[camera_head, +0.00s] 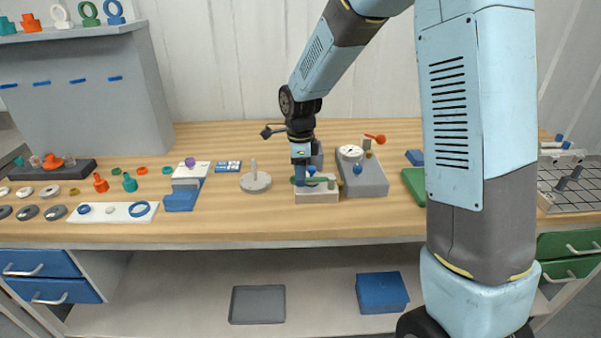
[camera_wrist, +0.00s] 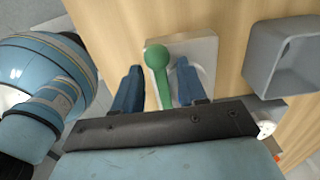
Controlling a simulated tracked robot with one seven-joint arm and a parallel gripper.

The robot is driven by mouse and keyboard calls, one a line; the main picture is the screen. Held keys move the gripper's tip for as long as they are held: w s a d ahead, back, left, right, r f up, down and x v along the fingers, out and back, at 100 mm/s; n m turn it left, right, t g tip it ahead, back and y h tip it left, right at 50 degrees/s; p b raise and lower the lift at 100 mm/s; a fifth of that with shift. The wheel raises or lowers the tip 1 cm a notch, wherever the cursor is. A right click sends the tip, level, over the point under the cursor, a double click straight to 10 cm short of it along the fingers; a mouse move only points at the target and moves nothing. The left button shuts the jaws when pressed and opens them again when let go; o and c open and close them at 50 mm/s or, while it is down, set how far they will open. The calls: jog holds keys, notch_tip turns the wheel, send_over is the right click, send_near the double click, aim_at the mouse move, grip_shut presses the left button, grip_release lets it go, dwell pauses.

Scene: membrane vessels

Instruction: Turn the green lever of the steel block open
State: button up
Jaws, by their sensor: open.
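The steel block (camera_head: 317,197) sits near the middle of the table's front part. In the wrist view it is a pale plate-like block (camera_wrist: 203,48). Its green lever (camera_wrist: 158,62) has a round knob end and points down the picture between my fingers. The lever also shows in the head view (camera_head: 322,182), partly hidden by my gripper. My gripper (camera_head: 302,183) is over the block. In the wrist view my gripper (camera_wrist: 158,72) is open, with one blue finger on each side of the lever. Gaps show on both sides; contact is not clear.
A grey square open box (camera_wrist: 290,58) stands close beside the block. To the right is a grey block with a gauge and red lever (camera_head: 366,176). A round grey base with a peg (camera_head: 256,182) stands to the left. A green tray (camera_head: 414,185) lies farther right.

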grip_shut()
dwell(0.5)
